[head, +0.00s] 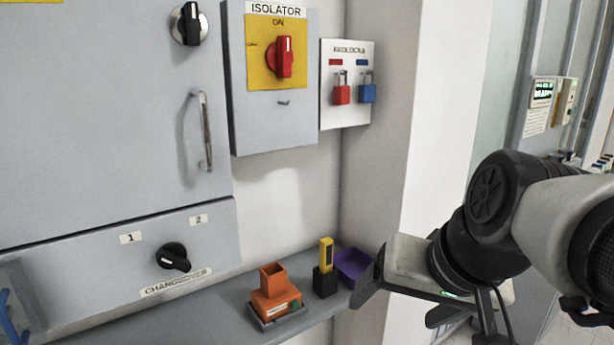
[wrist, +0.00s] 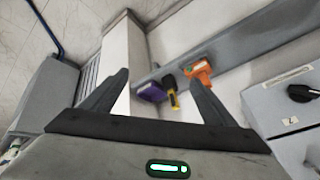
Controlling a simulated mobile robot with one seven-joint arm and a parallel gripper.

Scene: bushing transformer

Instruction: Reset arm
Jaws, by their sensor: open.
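My gripper (head: 397,308) is at the lower right of the head view, beside the right end of the grey shelf. Its two fingers are apart with nothing between them. The wrist view shows both fingers (wrist: 158,77) spread, with the shelf and its items beyond them. My arm comes in from the right edge of the head view. Nothing is held, and the gripper seems to touch nothing.
On the grey shelf (head: 215,308) stand an orange holder (head: 276,300), a yellow-and-black device (head: 326,262) and a purple bin (head: 353,267), close to my fingers. Behind are the isolator box (head: 300,115), the padlock board (head: 348,55) and a cabinet with a changeover knob (head: 173,257).

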